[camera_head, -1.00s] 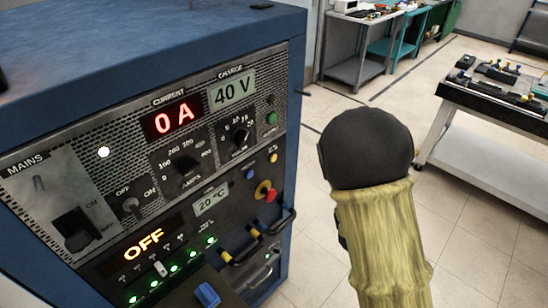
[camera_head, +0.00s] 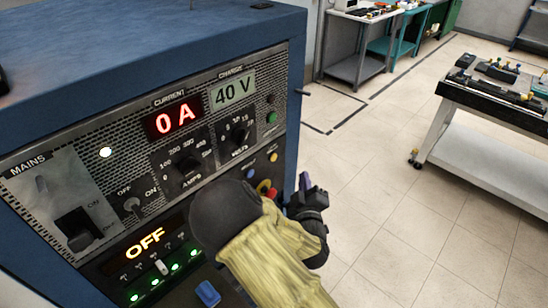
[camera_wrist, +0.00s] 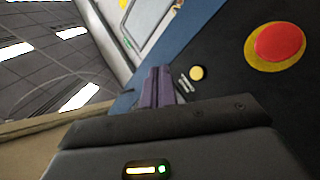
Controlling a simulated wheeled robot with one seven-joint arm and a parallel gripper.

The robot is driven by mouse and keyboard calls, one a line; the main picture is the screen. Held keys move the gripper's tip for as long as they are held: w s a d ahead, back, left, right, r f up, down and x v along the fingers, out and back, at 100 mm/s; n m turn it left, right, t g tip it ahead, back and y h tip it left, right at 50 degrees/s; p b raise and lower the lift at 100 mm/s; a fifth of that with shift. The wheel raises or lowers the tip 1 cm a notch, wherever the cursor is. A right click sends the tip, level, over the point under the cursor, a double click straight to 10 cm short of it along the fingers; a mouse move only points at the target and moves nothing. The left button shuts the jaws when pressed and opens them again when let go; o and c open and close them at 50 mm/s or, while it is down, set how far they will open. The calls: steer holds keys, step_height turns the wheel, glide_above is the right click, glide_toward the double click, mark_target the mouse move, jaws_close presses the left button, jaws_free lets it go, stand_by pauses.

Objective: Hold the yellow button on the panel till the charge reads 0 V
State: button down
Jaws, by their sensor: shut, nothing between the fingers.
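The yellow button (camera_head: 273,157) sits on the right side of the blue cabinet's front panel, above the red emergency knob (camera_head: 265,188). In the wrist view the yellow button (camera_wrist: 198,73) is small and round, just right of my fingertips, with the red knob on its yellow disc (camera_wrist: 278,45) further right. My gripper (camera_head: 308,188) is shut and empty, at the right edge of the panel; its purple fingers (camera_wrist: 158,85) show in the wrist view. I cannot see contact with the button. The charge display (camera_head: 233,92) reads 40 V.
My arm covers the lower right panel, including the handles. A bench with tools (camera_head: 500,85) stands right; the floor between is clear.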

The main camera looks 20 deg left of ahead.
mark_target(273, 157)
steer(key=w+a, duration=0.3)
steer(key=a, duration=0.4)
steer(key=shift+a, duration=0.4)
steer(key=shift+w+a, duration=0.1)
steer(key=shift+a, duration=0.05)
stand_by(1.7)
steer(key=shift+w+a, duration=0.1)
steer(key=shift+a, duration=0.15)
steer(key=shift+w+a, duration=0.15)
steer(key=shift+a, duration=0.2)
stand_by(4.4)
